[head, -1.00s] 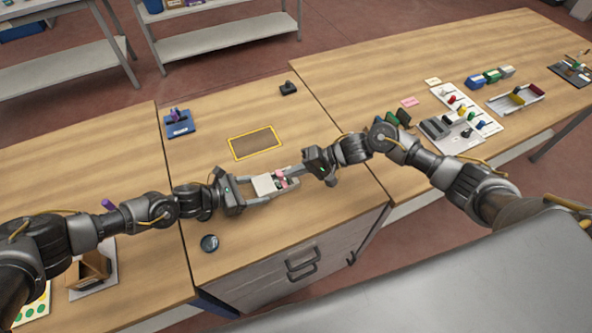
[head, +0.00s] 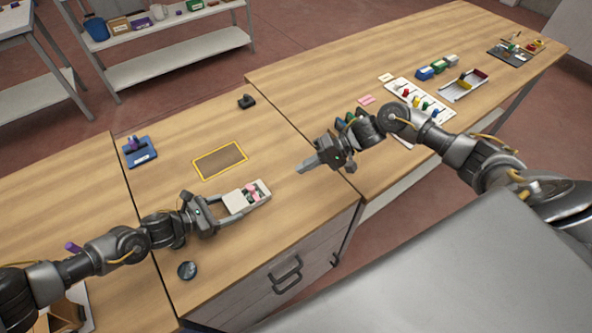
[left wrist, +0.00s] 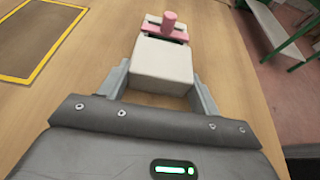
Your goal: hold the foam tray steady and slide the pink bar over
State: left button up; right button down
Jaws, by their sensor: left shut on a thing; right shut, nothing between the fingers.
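The foam tray (head: 236,202) is a small pale block-like piece on the middle bench. My left gripper (head: 243,203) is shut on it, one finger along each side. The left wrist view also shows the pale tray (left wrist: 162,62) between the fingers. The pink bar (head: 251,191) lies across the tray's far end, beyond the white part. In the left wrist view the pink bar (left wrist: 166,30) has an upright pink knob. My right gripper (head: 304,167) is shut and empty, apart from the tray, up and to its right.
A yellow-bordered brown rectangle (head: 220,161) lies flat behind the tray. A blue holder (head: 139,152) stands at the back left, a small black object (head: 246,102) at the back, and a dark round puck (head: 187,270) near the front. The right bench carries several trays and blocks.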

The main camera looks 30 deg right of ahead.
dwell(0.4)
pick_arm(q)
jog(key=o, duration=1)
jog(key=shift+o, duration=0.2)
jog(key=shift+a, duration=0.1)
